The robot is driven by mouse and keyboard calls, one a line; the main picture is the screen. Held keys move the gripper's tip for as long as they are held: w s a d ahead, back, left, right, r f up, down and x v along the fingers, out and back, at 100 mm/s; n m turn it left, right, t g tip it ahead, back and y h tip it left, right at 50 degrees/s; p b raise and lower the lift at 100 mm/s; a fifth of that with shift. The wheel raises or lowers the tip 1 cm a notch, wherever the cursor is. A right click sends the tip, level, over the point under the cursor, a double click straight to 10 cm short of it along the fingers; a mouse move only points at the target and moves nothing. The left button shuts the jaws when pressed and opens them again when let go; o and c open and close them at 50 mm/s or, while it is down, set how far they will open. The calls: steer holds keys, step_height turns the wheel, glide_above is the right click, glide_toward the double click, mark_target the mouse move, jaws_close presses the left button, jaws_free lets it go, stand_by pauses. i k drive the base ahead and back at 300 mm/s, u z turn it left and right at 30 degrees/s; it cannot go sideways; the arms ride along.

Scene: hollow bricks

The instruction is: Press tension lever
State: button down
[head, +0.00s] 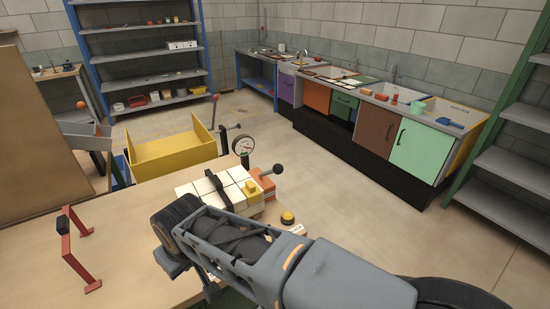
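A lever with a black ball knob (278,169) sticks out to the right from an orange-red block (264,184) on the wooden table. Which lever is the tension lever, I cannot tell. A round dial gauge (243,145) stands behind it, with a lever with a dark knob (237,126) and an upright lever with a red knob (214,98) near it. White bricks (200,189) lie to the left under a black strap (219,190). My arm reaches in from the lower right, in front of the bricks. Dark parts of my gripper (195,280) show below it, mostly hidden; its fingers are unclear.
A yellow-and-black button (288,217) and a small yellow block (250,187) are near the bricks. A red frame (70,250) stands at the table's left. A yellow open box (172,157) is behind. Clear floor (345,195) lies towards the sink counter (345,90).

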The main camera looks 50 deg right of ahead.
mark_target(277, 170)
steer(key=k, duration=0.6)
steer(key=z, duration=0.95)
steer(key=i, duration=0.5)
steer(key=u, duration=0.05)
